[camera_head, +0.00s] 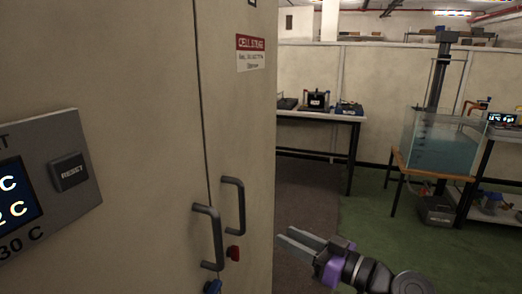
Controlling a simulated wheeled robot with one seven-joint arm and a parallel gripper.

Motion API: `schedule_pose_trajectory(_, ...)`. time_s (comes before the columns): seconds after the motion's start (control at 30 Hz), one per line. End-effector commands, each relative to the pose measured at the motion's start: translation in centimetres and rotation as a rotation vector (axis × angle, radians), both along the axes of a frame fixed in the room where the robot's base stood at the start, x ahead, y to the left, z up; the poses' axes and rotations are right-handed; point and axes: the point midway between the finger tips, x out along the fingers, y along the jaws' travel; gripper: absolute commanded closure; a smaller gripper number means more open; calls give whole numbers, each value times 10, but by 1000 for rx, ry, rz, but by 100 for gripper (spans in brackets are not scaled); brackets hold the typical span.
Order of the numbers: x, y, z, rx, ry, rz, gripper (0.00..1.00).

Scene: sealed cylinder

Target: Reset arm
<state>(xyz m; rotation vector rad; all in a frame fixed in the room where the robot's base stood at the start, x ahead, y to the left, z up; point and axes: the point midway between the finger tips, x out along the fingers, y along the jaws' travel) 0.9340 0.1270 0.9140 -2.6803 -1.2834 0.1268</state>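My gripper (303,240) is at the lower middle right, with grey fingers and a purple part behind them. It points left toward the edge of a tall beige cabinet and looks apart from it. The fingers appear close together, but I cannot tell whether they are fully shut. I see nothing held between them. My black arm joint (362,272) shows behind the gripper at the bottom. The rest of my arm is out of the picture.
The beige cabinet (135,60) with two dark handles (209,238) fills the left. A panel with a RESET button (70,172) is on it. A table (345,118) with devices and a water tank (440,145) stand behind. Green floor (375,225) lies open between.

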Motion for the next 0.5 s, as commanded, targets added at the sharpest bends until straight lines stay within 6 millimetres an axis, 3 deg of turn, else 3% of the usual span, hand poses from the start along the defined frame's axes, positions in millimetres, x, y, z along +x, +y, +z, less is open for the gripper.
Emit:
schedule_pose_trajectory(0.13,2,-30,-26,22,69,-213,67)
schedule_pose_trajectory(0.27,-12,-58,-49,36,106,-383,67)
schedule_pose_trajectory(0.37,-34,-80,-66,44,120,-511,67)
schedule_pose_trajectory(0.5,-78,-109,-82,47,117,-670,67)
